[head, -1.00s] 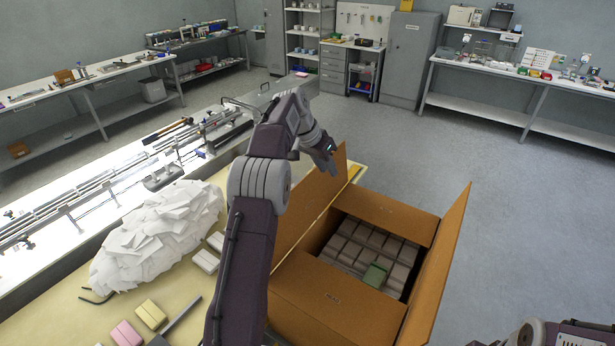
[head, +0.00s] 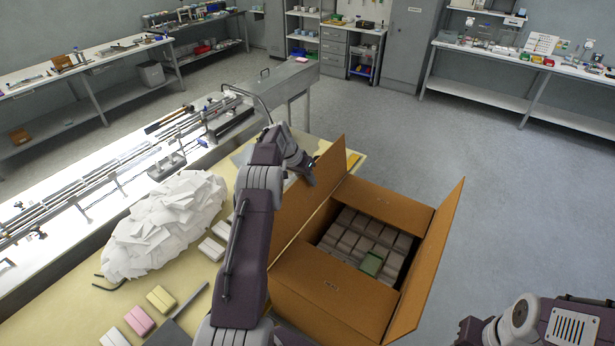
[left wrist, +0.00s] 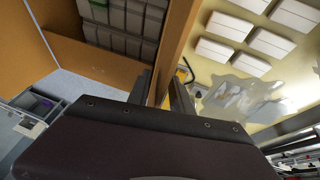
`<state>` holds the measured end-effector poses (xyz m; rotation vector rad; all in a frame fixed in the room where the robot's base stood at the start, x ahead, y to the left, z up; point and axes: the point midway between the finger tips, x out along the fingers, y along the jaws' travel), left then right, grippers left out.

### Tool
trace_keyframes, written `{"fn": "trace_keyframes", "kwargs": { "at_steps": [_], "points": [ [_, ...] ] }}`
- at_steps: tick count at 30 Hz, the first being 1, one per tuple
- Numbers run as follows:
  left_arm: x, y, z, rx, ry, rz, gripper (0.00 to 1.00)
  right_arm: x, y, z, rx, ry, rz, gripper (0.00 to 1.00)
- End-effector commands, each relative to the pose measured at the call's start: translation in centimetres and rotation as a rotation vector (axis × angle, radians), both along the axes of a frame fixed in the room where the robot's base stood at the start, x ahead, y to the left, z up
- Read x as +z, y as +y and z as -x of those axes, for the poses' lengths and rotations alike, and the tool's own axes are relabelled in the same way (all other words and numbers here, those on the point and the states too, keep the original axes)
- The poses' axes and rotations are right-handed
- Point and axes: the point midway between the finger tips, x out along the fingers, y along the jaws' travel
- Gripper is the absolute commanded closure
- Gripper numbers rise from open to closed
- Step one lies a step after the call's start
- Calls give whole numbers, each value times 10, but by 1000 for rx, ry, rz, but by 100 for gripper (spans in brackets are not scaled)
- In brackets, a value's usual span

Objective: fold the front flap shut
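An open brown carton (head: 330,292) stands at the table's right end, packed with grey-brown blocks (head: 345,240) and one green block (head: 371,264). Its far flap (head: 390,206) and near flap (head: 335,280) lie folded inward. The left flap (head: 312,195) and right flap (head: 432,255) stand up. My left gripper (head: 310,178) is at the left flap's upper edge. In the left wrist view, its spaced fingers (left wrist: 162,90) stand either side of that flap (left wrist: 178,45); the gripper looks open, and contact is unclear. My right arm shows at the lower right; its gripper is out of view.
A white heap of wrappers (head: 165,225) and several loose wrapped bars (head: 212,248) lie on the yellow table (head: 70,300) left of my arm. The wrapper machine's rails (head: 110,175) run behind. Floor right of the carton is clear.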

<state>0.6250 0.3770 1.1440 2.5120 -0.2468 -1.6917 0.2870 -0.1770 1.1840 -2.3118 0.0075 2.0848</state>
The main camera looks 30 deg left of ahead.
Motion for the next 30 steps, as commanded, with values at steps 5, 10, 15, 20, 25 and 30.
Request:
{"fn": "trace_keyframes", "kwargs": {
  "at_steps": [5,10,15,20,25,30],
  "points": [
    [-1,0,-1,0,-1,0,74,0,0,0,0,0,0,64],
    [-1,0,0,0,0,0,100,0,0,0,0,0,0,64],
    [-1,0,0,0,0,0,100,0,0,0,0,0,0,64],
    [-1,0,0,0,0,0,100,0,0,0,0,0,0,64],
    [-1,0,0,0,0,0,100,0,0,0,0,0,0,64],
    [-1,0,0,0,0,0,100,0,0,0,0,0,0,64]
  ]
}}
